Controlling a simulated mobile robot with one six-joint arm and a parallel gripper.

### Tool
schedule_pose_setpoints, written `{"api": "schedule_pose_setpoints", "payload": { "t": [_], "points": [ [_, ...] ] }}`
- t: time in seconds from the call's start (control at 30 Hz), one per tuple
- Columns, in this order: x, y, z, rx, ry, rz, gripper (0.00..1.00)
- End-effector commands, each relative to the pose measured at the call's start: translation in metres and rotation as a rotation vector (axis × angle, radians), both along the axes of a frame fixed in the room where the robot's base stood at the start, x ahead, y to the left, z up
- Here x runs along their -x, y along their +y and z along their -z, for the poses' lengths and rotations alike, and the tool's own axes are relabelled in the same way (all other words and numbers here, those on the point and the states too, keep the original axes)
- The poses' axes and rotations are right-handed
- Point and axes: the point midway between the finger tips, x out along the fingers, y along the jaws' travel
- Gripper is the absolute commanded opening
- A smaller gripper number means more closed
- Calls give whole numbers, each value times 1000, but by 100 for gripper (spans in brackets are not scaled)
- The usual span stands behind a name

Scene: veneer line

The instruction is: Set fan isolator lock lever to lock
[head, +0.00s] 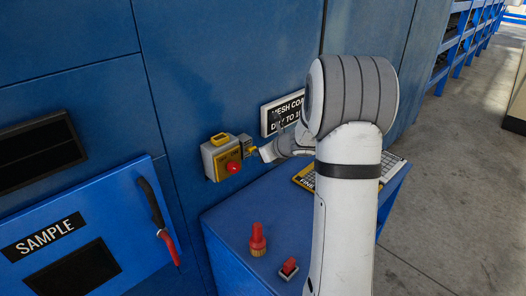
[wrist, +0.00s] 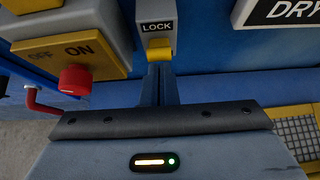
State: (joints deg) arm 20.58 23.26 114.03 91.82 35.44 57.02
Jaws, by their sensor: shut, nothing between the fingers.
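The fan isolator (head: 209,160) is a grey box with a yellow plate and a red knob (head: 234,167), mounted on the blue wall panel. In the wrist view its yellow plate (wrist: 62,54) reads OFF and ON, with the red knob (wrist: 74,79) at its lower edge. To the right of it, a grey block marked LOCK (wrist: 157,27) has a yellow lever tab (wrist: 160,49) just below the label. My gripper (wrist: 160,68) is shut and empty, its fingertips right at the tab's lower edge; I cannot tell whether they touch. The head view shows my gripper (head: 258,151) beside the isolator.
A blue bench (head: 225,225) below holds a red-topped item (head: 257,240), a small red-and-white item (head: 288,268) and a yellow-framed mesh tray (head: 303,179). A SAMPLE door (head: 45,238) with a red-tipped handle (head: 168,245) is at left. Open floor lies right.

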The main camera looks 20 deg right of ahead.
Motion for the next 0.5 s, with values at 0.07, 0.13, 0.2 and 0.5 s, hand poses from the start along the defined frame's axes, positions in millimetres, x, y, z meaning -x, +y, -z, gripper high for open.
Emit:
{"api": "schedule_pose_setpoints", "payload": {
  "t": [0.07,0.13,0.2,0.5],
  "points": [
    [-3,0,-8,-1,-14,-1,0],
    [-3,0,-8,-1,-13,0,0],
    [-2,0,-7,-1,-12,1,0],
    [6,-5,8,0,-11,1,0]
  ]
}}
